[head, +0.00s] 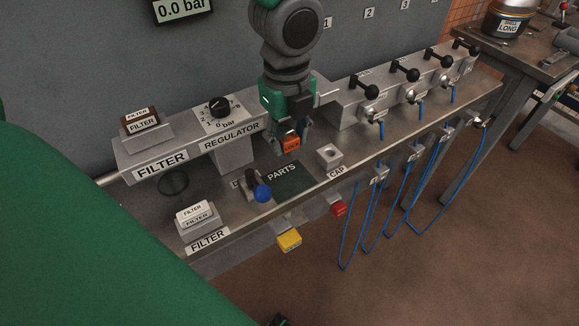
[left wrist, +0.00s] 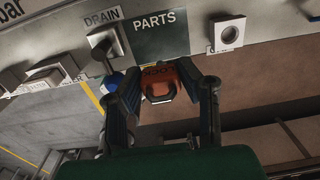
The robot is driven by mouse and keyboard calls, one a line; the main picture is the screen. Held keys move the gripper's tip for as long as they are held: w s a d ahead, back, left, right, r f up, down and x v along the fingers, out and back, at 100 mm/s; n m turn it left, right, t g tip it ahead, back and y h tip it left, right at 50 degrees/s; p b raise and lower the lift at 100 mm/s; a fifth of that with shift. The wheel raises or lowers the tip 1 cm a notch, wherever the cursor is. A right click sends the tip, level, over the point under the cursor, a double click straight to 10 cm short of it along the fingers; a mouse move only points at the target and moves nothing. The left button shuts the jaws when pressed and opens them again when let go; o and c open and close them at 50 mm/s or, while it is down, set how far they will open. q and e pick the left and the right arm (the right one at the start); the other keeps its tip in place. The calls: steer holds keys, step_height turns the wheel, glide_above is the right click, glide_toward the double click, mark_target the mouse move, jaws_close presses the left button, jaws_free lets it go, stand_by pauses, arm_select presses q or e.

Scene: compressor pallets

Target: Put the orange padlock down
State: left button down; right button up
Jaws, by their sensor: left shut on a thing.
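My left gripper (head: 289,146) comes down over the bench and is shut on the orange padlock (head: 291,141). The padlock, with dark lettering, also shows between the two fingers in the left wrist view (left wrist: 168,80). It appears held above the bench, near the back edge of the dark green PARTS mat (head: 294,187). The mat also shows in the left wrist view (left wrist: 160,45), with nothing on its visible part. I cannot tell the exact gap below the padlock. My right gripper is not seen.
A blue-knobbed drain valve (head: 263,192) stands left of the mat, and a grey CAP block (head: 329,156) stands right. The regulator knob (head: 219,106) is behind left. Black-handled valves (head: 405,73) line the right.

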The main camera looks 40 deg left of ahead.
mark_target(287, 136)
arm_select(q)
steer(key=f, duration=0.3)
steer(key=f+b, duration=0.1)
steer(key=shift+a+f, duration=0.25)
steer(key=shift+f, duration=0.15)
step_height(287, 136, down, 3)
steer(key=shift+f+b, duration=0.1)
steer(key=shift+b, duration=0.35)
steer(key=shift+d, duration=0.15)
steer(key=shift+f, duration=0.2)
steer(key=c, duration=1.1)
jaws_free()
steer(key=shift+s, duration=0.15)
step_height(287, 136, up, 12)
steer(key=p, duration=0.3)
steer(key=shift+r, duration=0.25)
